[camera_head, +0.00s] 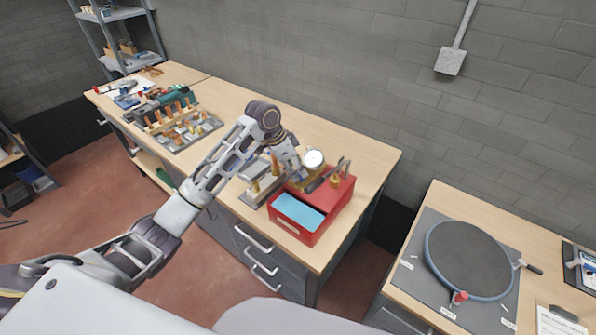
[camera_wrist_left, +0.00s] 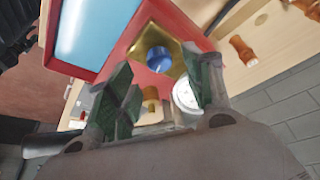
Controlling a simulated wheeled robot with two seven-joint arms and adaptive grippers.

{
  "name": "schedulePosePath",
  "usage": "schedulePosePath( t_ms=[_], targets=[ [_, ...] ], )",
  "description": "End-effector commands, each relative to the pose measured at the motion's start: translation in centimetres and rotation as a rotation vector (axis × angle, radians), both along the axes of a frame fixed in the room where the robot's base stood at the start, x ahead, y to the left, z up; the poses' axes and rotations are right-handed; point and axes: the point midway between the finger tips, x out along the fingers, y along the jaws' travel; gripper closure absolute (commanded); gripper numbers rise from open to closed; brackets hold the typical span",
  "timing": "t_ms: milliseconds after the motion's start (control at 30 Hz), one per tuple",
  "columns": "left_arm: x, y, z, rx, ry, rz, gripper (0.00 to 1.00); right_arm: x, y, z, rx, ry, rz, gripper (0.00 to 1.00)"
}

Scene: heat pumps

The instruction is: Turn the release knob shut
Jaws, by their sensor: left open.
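A blue round knob (camera_wrist_left: 159,60) sits on a brass block (camera_wrist_left: 140,45) in the left wrist view; it looks like the release knob, though no label is readable. A white-faced gauge (camera_wrist_left: 186,95) is close beside it and also shows in the head view (camera_head: 313,159). The block is at the red box (camera_head: 341,197), which has a light blue panel (camera_head: 299,212). My left gripper (camera_wrist_left: 165,88) is open, its green-padded fingers on either side of the knob and gauge area, with nothing clearly held. In the head view my left gripper (camera_head: 289,158) hides part of the fittings. My right gripper does not show.
Grey trays with orange-handled tools (camera_head: 185,130) stand left along the wooden bench (camera_head: 350,150). Upright fittings (camera_head: 337,178) rise from the red box. A second table at right holds a round dark plate (camera_head: 468,258). The back of the bench is mostly clear.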

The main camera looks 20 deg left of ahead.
Motion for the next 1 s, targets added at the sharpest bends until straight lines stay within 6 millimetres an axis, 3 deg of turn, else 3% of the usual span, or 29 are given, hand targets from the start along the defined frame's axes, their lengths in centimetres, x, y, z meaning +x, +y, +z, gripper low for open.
schedulePosePath(
  t_ms=[500, 1000],
  targets=[
    [-1.5, 2.3, 6.8, 0.001, -0.003, 0.000, 0.49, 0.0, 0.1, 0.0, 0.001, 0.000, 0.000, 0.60],
    [-1.8, 2.7, 7.9, 0.000, -0.002, -0.001, 0.49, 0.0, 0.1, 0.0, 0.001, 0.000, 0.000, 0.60]
  ],
)
